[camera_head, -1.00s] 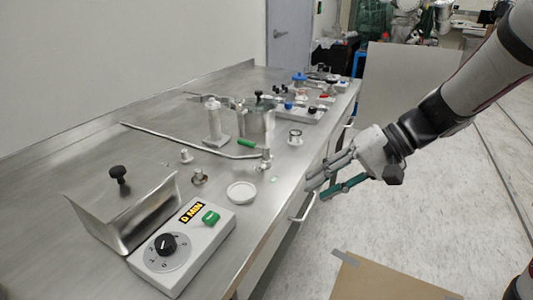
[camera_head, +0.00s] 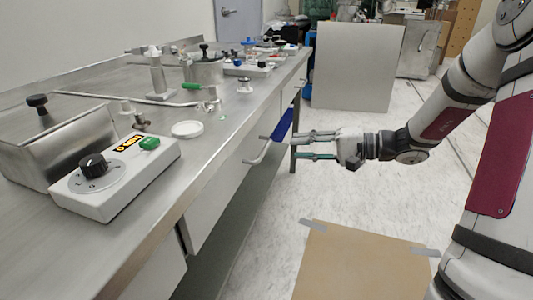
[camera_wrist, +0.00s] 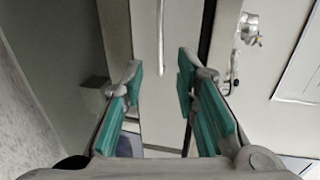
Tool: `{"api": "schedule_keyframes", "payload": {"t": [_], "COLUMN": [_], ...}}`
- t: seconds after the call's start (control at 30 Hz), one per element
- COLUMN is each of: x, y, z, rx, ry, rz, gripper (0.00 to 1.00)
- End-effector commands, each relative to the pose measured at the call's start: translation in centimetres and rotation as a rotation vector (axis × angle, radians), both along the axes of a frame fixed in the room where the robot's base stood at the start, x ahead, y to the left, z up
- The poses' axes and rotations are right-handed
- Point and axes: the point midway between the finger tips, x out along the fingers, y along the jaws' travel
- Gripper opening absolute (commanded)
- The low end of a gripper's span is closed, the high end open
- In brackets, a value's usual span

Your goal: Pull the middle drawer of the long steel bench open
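The long steel bench (camera_head: 165,190) runs along the left in the head view. Its middle drawer (camera_head: 215,200) has a pale front and looks shut. The drawer's bar handle (camera_head: 262,152) sticks out from that front. My gripper (camera_head: 292,147) is open and empty to the right of the handle, pointing at the bench, with its green-padded fingers one above the other. In the wrist view, the handle bar (camera_wrist: 161,35) lies ahead, lined up between the open fingertips (camera_wrist: 160,68). I see no contact with the handle.
A control box (camera_head: 120,175), a steel box (camera_head: 45,145) and a white dish (camera_head: 187,129) stand on the bench top. A brown board (camera_head: 350,265) lies on the floor. A grey panel (camera_head: 355,65) stands beyond my gripper. The floor beside the bench is mostly clear.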

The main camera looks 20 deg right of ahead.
Motion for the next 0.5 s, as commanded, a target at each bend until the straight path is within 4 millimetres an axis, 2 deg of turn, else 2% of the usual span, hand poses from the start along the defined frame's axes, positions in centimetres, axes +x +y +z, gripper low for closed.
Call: {"api": "schedule_keyframes", "payload": {"t": [0.03,0.3,0.5], "x": [0.6,3.6,5.1], "y": [1.0,5.1,7.1], "z": [-0.4,-1.5,-2.0], "rx": [0.0,-0.001,-0.001], "ry": [0.0,0.0,0.001], "rz": [0.005,0.004,0.002], "gripper": [0.28,0.28,0.28]}}
